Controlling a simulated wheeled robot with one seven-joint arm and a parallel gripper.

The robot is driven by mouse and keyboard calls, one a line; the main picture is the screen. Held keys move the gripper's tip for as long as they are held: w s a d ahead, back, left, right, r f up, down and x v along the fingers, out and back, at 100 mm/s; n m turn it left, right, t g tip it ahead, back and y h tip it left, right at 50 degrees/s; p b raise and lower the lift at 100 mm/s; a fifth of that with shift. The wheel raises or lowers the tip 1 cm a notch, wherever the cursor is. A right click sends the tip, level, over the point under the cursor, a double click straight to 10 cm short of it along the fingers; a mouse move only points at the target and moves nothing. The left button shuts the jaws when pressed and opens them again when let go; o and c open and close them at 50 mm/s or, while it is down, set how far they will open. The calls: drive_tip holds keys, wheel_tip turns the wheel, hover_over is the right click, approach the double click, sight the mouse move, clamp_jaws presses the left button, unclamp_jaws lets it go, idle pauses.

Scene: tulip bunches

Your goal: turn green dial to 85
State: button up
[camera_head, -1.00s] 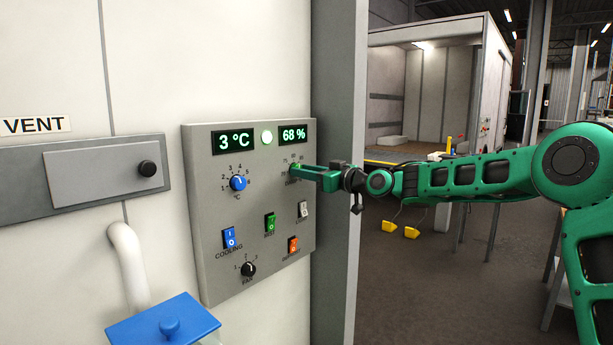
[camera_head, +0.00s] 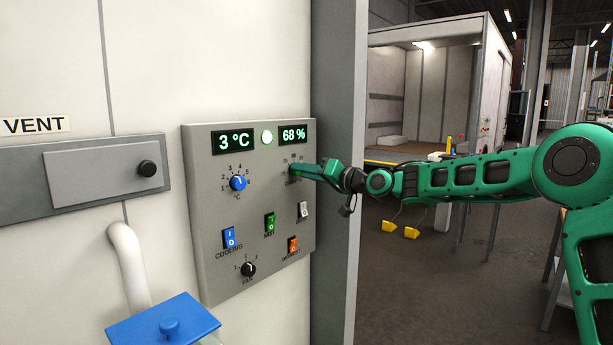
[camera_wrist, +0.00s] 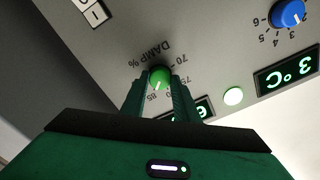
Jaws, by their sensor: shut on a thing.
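In the head view my gripper (camera_head: 299,170) reaches the panel from the right and largely hides the dial. The right display (camera_head: 293,133) above the dial reads 68 %.
The panel (camera_head: 206,265) also bears a blue dial (camera_head: 238,183), a black FAN dial (camera_head: 248,269), several rocker switches and a 3 °C display (camera_head: 233,141). A grey post (camera_head: 338,250) stands right of the panel.

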drive_tip(key=shift+w+d+r, duration=0.1)
drive_tip(key=shift+d, duration=0.05)
idle(0.3)
drive_tip(key=o, duration=1.1)
drive_tip(key=shift+c, duration=0.2)
drive_tip(key=v, duration=1)
drive_tip(key=shift+d, duration=0.25)
